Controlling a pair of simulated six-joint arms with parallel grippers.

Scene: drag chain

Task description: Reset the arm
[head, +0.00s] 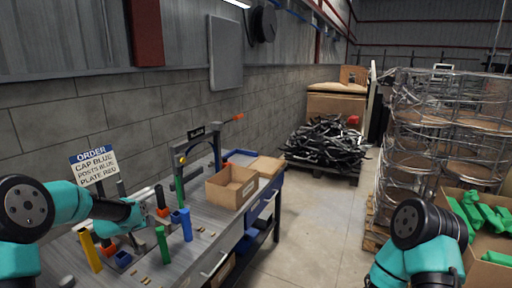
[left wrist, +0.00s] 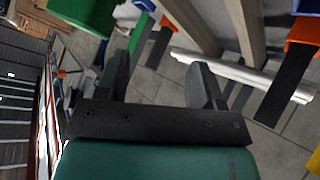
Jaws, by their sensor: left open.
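My left arm reaches in from the left over the workbench (head: 205,212) in the head view. My left gripper (left wrist: 165,82) is open in the left wrist view, its two dark fingers apart with nothing held between them. A silver rod (left wrist: 245,75) runs just beyond the fingertips; I cannot tell whether they touch it. Around the gripper in the head view stand a yellow post (head: 90,250), a green post (head: 162,245) and a blue post (head: 186,225). My right arm shows at the bottom right; its gripper is out of view.
An order sign (head: 94,167) stands at the bench's back left. A dark press frame (head: 180,158) and an open cardboard box (head: 232,187) sit farther along. A box of green parts (head: 490,258) is at the right. The floor between is clear.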

